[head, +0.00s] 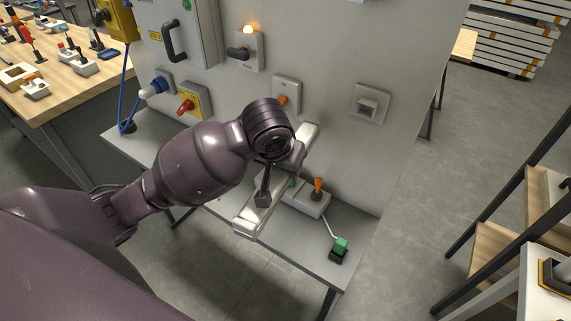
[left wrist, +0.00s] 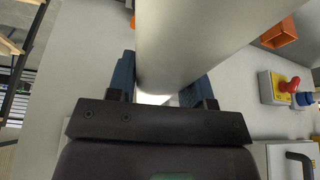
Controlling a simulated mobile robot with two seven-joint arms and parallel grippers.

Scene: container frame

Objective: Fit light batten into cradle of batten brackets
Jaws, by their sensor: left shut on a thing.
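The light batten (head: 246,222) is a long pale bar, slanting from lower left to upper right beneath my left wrist in the head view. In the left wrist view the batten (left wrist: 190,40) is a smooth pale tube between the two blue fingers. My left gripper (left wrist: 160,78) is shut on it. In the head view my left gripper (head: 288,160) is mostly covered by my wrist. Orange parts (left wrist: 280,33) stand out from the panel in the left wrist view; I cannot tell whether they are the batten brackets. My right gripper is out of view.
The upright grey panel (head: 335,60) carries a socket (head: 370,104), a lit switch (head: 248,50) and a red-yellow rotary switch (head: 193,100). On the shelf (head: 300,245) below lie an orange-lever box (head: 310,201) and a green-topped switch (head: 339,247).

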